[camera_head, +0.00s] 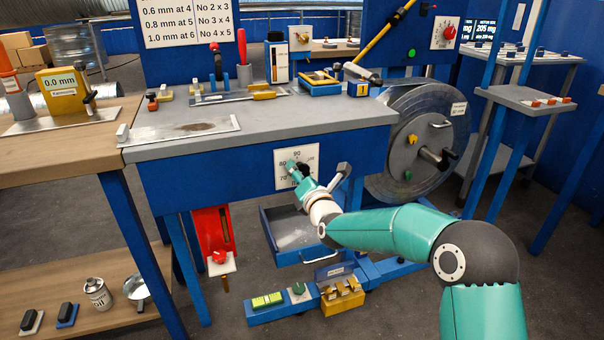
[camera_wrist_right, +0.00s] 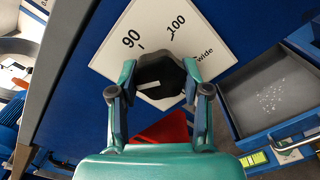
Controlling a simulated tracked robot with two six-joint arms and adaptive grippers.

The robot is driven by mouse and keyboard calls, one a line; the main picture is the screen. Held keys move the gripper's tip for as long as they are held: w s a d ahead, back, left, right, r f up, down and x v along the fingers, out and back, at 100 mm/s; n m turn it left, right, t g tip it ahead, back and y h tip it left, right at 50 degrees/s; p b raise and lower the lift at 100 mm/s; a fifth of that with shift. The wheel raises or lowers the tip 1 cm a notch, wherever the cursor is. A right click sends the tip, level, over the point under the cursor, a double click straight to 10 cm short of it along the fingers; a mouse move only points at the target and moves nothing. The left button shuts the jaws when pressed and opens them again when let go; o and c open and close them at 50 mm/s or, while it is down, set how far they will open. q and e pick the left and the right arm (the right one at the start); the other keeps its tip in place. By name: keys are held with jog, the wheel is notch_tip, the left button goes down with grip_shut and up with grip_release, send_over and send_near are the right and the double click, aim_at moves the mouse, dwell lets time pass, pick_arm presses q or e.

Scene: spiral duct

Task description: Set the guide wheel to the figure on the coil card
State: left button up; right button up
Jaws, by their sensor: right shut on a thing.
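The guide wheel is a black knob (camera_wrist_right: 160,80) on a white dial plate (camera_head: 284,158) on the blue front of the grey bench. The wrist view shows 90, 100 and "wide" on the plate (camera_wrist_right: 196,38); the head view also shows 70. The knob has a short white mark, but I cannot tell which figure it stands at. My right gripper (camera_head: 299,173) is shut on the knob, a finger on each side, and hides part of the plate. A small white card (camera_head: 458,108) hangs on the large metal coil (camera_head: 400,130); its writing is too small to read.
An open drawer (camera_head: 297,232) lies below the dial, close to my right wrist. A red bracket (camera_head: 211,232) hangs to its left. A low blue rail (camera_head: 330,292) with small parts stands on the floor. A gauge marked 0.0 mm (camera_head: 62,84) stands on the left table.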

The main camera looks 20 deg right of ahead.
jog(key=shift+a+f, duration=0.15)
jog(key=shift+f, duration=0.3)
jog(key=o, duration=1.1)
jog(key=shift+o, duration=0.3)
jog(key=shift+r, duration=0.25)
jog(key=shift+s, duration=0.1)
jog(key=s, duration=1.1)
jog(key=shift+s+d, duration=0.3)
jog(key=shift+s, duration=0.1)
